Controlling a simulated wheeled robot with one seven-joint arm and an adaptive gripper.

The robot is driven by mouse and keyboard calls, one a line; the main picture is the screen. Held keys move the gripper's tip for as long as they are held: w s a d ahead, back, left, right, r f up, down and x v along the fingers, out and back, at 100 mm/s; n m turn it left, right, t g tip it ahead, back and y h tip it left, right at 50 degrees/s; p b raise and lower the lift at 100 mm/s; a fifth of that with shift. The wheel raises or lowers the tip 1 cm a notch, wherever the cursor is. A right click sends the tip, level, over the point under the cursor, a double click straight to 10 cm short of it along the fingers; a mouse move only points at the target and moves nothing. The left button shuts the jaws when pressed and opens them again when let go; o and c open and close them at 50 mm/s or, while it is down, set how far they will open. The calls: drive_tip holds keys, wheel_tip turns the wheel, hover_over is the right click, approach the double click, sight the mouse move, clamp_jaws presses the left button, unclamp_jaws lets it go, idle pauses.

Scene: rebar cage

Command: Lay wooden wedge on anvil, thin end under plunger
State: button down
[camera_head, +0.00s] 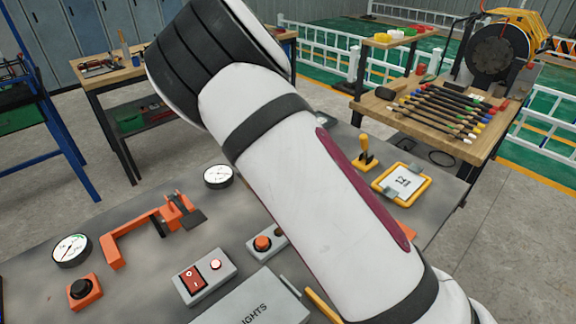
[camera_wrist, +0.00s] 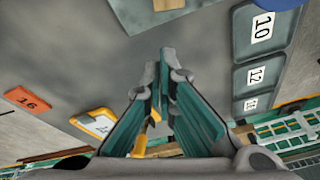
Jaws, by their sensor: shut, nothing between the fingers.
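My gripper (camera_wrist: 160,85) shows in the wrist view with its green fingers drawn together and nothing between them. It is above the grey bench; in the head view my arm hides it. An orange C-shaped frame (camera_head: 130,233) with a dark flat piece at its right end stands on the bench left of my arm; I cannot tell its anvil from its plunger. A small tan piece (camera_wrist: 168,4) at the top edge of the wrist view lies on a grey box and is cut off; I cannot tell if it is the wooden wedge.
Two dial gauges (camera_head: 71,250) (camera_head: 218,176), a red switch box (camera_head: 204,276) and a grey lettered box (camera_head: 257,302) stand on the bench. A yellow-framed card (camera_head: 402,184) and yellow lever (camera_head: 365,155) are right of my arm. Numbered grey trays (camera_wrist: 262,35) show in the wrist view.

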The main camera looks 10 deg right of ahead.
drive_tip(key=w+d+f+n, duration=0.1)
drive_tip(key=f, duration=0.1)
drive_tip(key=w+d+f+n, duration=0.1)
drive_tip(key=f, duration=0.2)
drive_tip(key=w+d+f+n, duration=0.1)
drive_tip(key=f, duration=0.2)
drive_tip(key=shift+w+d+f+h, duration=0.15)
drive_tip(key=shift+d+f+h, duration=0.1)
drive_tip(key=shift+h, duration=0.15)
drive_tip(key=shift+s+a+f+n+t+p, duration=0.15)
drive_tip(key=shift+s+a+p, duration=0.15)
drive_tip(key=shift+a, duration=0.2)
drive_tip(key=shift+s+a+r+n+t+p, duration=0.1)
drive_tip(key=shift+s+a+n+t+p, duration=0.15)
drive_tip(key=shift+a, duration=0.25)
drive_tip(key=shift+s+a+f, duration=0.1)
drive_tip(key=shift+s+a, duration=0.25)
drive_tip(key=shift+a, duration=0.35)
drive_tip(key=shift+s+a, duration=0.45)
drive_tip(key=shift+a, duration=0.4)
drive_tip(key=shift+d, duration=0.1)
